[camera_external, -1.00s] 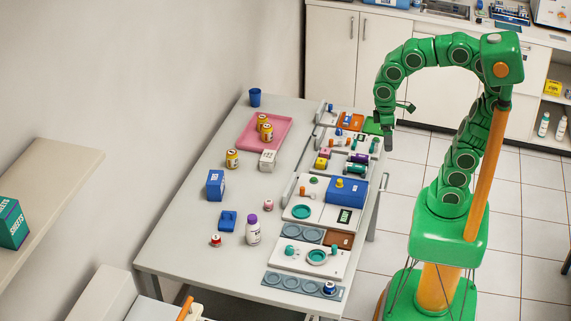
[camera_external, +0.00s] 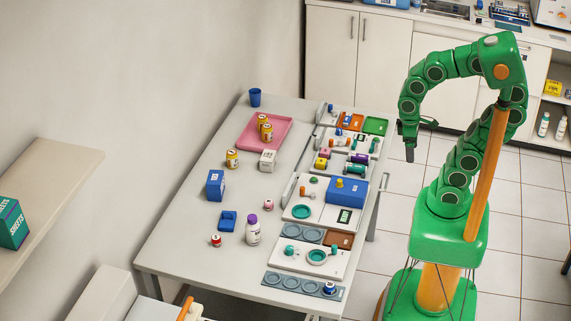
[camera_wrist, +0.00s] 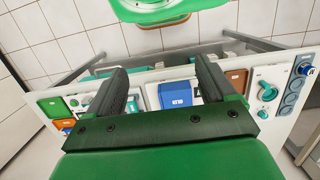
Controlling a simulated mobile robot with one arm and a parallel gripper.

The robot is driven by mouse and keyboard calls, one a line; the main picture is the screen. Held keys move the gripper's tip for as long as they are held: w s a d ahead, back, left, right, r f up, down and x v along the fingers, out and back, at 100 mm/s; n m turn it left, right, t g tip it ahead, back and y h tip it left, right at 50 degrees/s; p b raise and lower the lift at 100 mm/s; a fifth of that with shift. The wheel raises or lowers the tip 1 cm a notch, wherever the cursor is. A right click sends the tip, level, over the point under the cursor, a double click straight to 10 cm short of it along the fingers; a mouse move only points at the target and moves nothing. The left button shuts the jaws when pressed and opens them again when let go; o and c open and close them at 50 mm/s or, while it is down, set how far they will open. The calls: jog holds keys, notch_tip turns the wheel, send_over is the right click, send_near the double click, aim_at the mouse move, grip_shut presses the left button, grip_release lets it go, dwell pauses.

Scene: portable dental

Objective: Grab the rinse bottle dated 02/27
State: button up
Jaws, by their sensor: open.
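Candidate bottles stand on the table (camera_external: 190,215): a white bottle with a purple cap (camera_external: 253,232) at the front middle, and a yellow bottle (camera_external: 232,159) behind it. Two more yellow bottles, one nearer (camera_external: 266,134) and one farther (camera_external: 262,121), stand on a pink tray (camera_external: 245,141). Their labels are too small to read, so I cannot tell which is dated 02/27. My gripper (camera_external: 418,137) is open and empty, off the table's right side over the floor. In the wrist view its two fingers (camera_wrist: 162,68) are apart. None of these bottles can be made out there.
A blue box (camera_external: 346,192), organiser trays and small pots line the table's right edge, between my gripper and the bottles. The blue box also shows in the wrist view (camera_wrist: 174,94). A white carton (camera_external: 267,161), blue carton (camera_external: 215,186) and blue cup (camera_external: 255,97) stand farther left.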

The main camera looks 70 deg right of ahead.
jog(key=w+a+f+n+t, duration=0.1)
jog(key=w+f+t, duration=0.2)
jog(key=w, duration=0.8)
jog(key=w+a+f+n+t, duration=0.15)
jog(key=w+f, duration=0.25)
jog(key=w, duration=0.6)
jog(key=w+a+f+n+t, duration=0.1)
jog(key=w+f+n+t, duration=0.15)
jog(key=w, duration=0.85)
jog(key=n+t+y, duration=0.4)
jog(key=t+y, duration=0.1)
jog(key=y, duration=0.4)
send_near(253, 227)
jog(key=w+d+f, duration=0.1)
jog(key=w+f, duration=0.1)
jog(key=f, duration=0.1)
jog(key=shift+w+d, duration=0.25)
jog(key=shift+d, duration=0.15)
jog(key=shift+a+y, duration=0.4)
jog(key=shift+a, duration=0.3)
jog(key=shift+x, duration=3.8)
jog(key=shift+w+d+f, duration=0.1)
jog(key=shift+d, duration=0.05)
jog(key=shift+c, duration=0.3)
